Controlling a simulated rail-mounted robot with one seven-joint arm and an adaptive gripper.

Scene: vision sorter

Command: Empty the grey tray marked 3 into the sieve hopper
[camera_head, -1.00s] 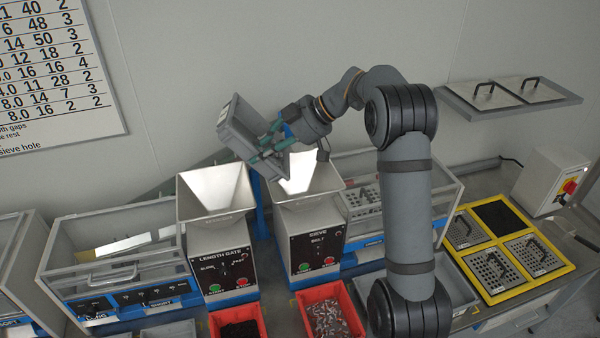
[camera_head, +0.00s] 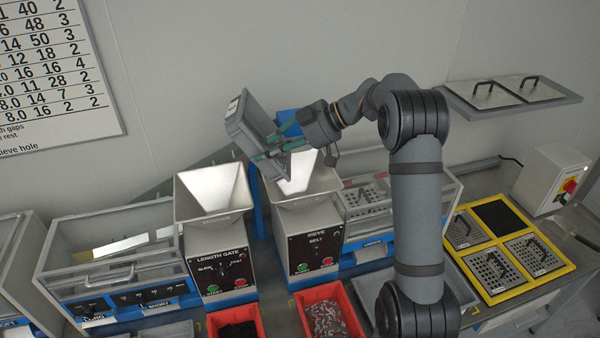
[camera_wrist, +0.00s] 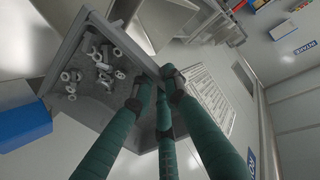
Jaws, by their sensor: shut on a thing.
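A grey tray (camera_head: 246,126) is held steeply tilted above and slightly left of the sieve hopper (camera_head: 312,179), the flared metal funnel on the unit labelled SIEVE. A small pale label shows at the tray's upper end, too small to read. My gripper (camera_head: 276,146) is shut on the tray's wall, at its right side in the head view. In the wrist view, the green fingers (camera_wrist: 158,85) grip the wall of the tray (camera_wrist: 136,38). Several small pale metal pieces (camera_wrist: 97,70) lie inside it. The inside of the hopper is partly hidden by the gripper.
The LENGTH GATE hopper (camera_head: 213,190) stands close to the left of the sieve. Red bins (camera_head: 352,292) with small parts sit in front. Clear-sided boxes (camera_head: 110,245) flank the machines. A yellow frame of perforated plates (camera_head: 510,293) lies at right, under a wall shelf (camera_head: 560,98).

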